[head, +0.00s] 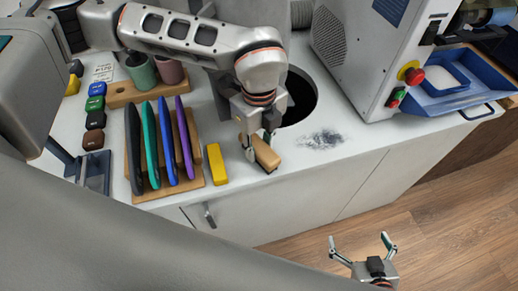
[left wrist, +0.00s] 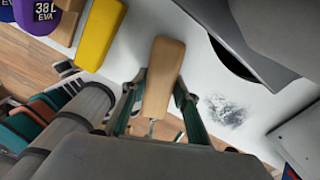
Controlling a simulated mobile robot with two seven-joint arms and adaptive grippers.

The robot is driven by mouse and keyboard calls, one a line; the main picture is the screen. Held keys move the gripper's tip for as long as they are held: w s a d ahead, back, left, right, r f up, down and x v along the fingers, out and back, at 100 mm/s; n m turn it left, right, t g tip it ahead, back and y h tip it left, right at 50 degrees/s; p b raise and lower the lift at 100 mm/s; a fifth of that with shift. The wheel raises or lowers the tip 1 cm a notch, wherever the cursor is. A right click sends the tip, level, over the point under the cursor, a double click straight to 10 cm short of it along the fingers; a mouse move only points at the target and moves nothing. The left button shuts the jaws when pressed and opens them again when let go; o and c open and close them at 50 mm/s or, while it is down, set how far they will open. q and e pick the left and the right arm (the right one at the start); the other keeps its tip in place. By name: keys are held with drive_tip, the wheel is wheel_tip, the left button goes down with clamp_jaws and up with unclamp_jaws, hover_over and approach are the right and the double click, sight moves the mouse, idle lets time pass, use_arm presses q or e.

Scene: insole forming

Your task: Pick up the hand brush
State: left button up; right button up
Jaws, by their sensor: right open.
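The hand brush (head: 266,154) is a tan wooden block with a dark underside, at the counter's front edge. In the left wrist view the brush (left wrist: 161,80) points up the picture, between my left gripper's fingers. My left gripper (head: 258,142) reaches down over it, its fingers closed in against both sides; the exact contact is hard to see. Whether the brush still rests on the counter is unclear. My right gripper (head: 362,246) is open and empty, low in the picture, in front of the counter and away from the brush.
A yellow block (head: 216,164) and a wooden rack (head: 196,186) of coloured insoles stand left of the brush. A round dark hole (head: 300,98) lies behind it. Dark powder (head: 322,139) lies to its right. A machine (head: 375,60) with a blue tray (head: 440,98) stands at the right.

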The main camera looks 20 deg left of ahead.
sight(259, 146)
use_arm(q)
drive_tip(key=c, duration=0.5)
drive_tip(key=shift+r, duration=0.1)
wheel_tip(259, 146, up, 20)
drive_tip(key=shift+f+b, duration=0.1)
drive_tip(key=shift+b, duration=0.55)
